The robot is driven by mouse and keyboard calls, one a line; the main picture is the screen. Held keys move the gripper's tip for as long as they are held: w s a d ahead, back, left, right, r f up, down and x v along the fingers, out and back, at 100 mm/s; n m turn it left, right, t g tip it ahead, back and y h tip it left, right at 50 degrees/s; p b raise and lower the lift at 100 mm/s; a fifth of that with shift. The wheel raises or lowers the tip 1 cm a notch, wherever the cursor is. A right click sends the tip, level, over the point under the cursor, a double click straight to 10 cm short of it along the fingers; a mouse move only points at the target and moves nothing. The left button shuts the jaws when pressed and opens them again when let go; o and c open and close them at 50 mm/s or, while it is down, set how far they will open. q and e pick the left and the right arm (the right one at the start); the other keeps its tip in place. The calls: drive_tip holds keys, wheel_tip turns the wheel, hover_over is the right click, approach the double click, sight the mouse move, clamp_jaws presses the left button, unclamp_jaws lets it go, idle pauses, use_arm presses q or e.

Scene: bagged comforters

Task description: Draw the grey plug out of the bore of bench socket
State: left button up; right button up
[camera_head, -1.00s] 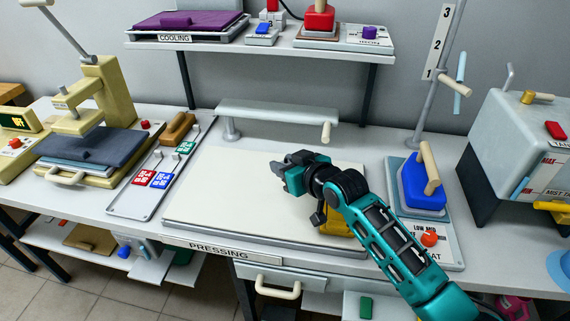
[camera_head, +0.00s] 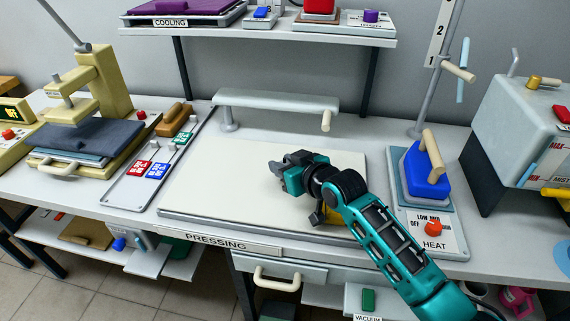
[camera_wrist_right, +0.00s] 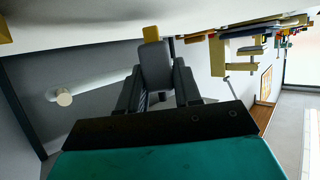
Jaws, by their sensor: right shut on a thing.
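My right gripper (camera_head: 278,175) reaches in from the lower right and hangs over the pale pressing board (camera_head: 220,190), its fingers pointing left. In the right wrist view the gripper (camera_wrist_right: 157,85) is shut on a grey block-like piece, the grey plug (camera_wrist_right: 155,62), which stands out beyond the fingertips. A small yellow patch (camera_wrist_right: 150,32) shows behind the plug's far end; I cannot tell whether they touch. A yellow block (camera_head: 335,222) on the board is mostly hidden under my right arm. I cannot make out the socket's bore. My left gripper is out of view.
A blue iron (camera_head: 422,172) on its stand is right of my arm. A pale press arm (camera_head: 275,99) spans behind the board. A tray (camera_head: 125,197) with red, blue and green tags and a yellow press (camera_head: 100,85) are left. The board's left half is clear.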

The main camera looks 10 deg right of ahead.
drive_tip(key=shift+f, duration=0.6)
drive_tip(key=o, duration=1.1)
drive_tip(key=shift+o, duration=0.4)
drive_tip(key=o, duration=0.6)
